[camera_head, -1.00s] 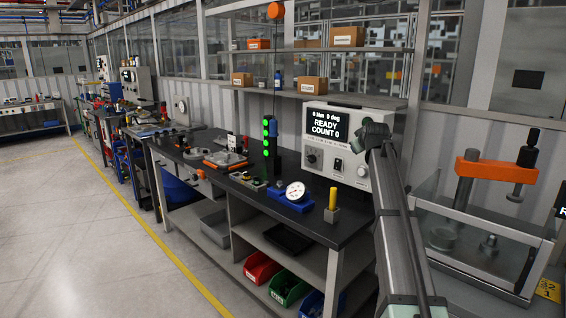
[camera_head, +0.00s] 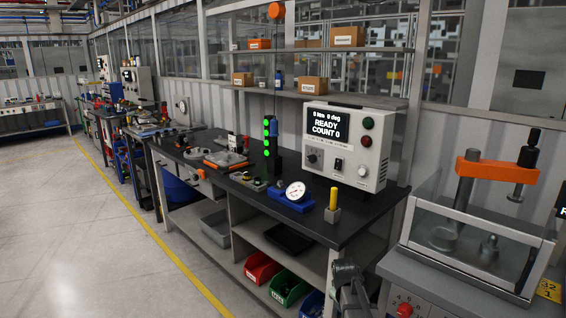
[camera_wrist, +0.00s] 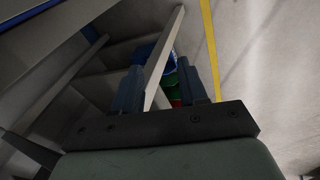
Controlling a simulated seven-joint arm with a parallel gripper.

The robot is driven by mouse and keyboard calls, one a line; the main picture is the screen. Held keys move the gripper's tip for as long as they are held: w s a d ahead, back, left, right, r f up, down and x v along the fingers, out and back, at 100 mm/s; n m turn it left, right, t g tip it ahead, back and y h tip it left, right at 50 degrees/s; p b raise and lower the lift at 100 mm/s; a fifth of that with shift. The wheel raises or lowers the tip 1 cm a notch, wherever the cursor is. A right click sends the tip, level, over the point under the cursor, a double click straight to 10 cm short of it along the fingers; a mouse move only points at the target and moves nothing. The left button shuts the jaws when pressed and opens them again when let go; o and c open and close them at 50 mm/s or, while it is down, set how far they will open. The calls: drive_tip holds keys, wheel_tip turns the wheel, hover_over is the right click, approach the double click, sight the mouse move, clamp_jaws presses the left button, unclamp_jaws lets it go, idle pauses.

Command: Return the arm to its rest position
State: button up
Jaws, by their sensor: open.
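My gripper (camera_wrist: 161,80) shows in the wrist view with its two dark fingers apart and nothing held between them. Behind the gap are a pale bench leg and parts of the blue, green and red bins, at a distance. In the head view, only a grey piece of my arm (camera_head: 350,287) shows at the bottom edge, in front of the workbench (camera_head: 345,232). The gripper itself cannot be made out there.
The bench carries a control box (camera_head: 345,145) reading "READY COUNT 0", a dial gauge (camera_head: 296,191) and a yellow-handled part (camera_head: 333,201). A red bin (camera_head: 261,268) and green bin (camera_head: 288,287) sit low. A glass-guarded press (camera_head: 470,215) stands right. Floor at left is clear.

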drive_tip(key=s+a+f+m+g, duration=0.1)
drive_tip(key=s+f+m+g, duration=0.15)
drive_tip(key=s+f, duration=0.95)
drive_tip(key=s+a+f+m+g, duration=0.1)
drive_tip(key=s+f, duration=0.5)
drive_tip(key=s, duration=0.6)
drive_tip(key=s+a+f+m+g+y, duration=0.1)
drive_tip(key=s+f+m+g, duration=0.1)
drive_tip(key=s+f+g, duration=0.2)
drive_tip(key=s+a+f+m+g, duration=0.1)
drive_tip(key=s+f, duration=0.9)
drive_tip(key=s, duration=1)
drive_tip(key=shift+s+f+g+y, duration=0.2)
drive_tip(key=shift+s+g+y, duration=0.2)
drive_tip(key=shift+g, duration=0.35)
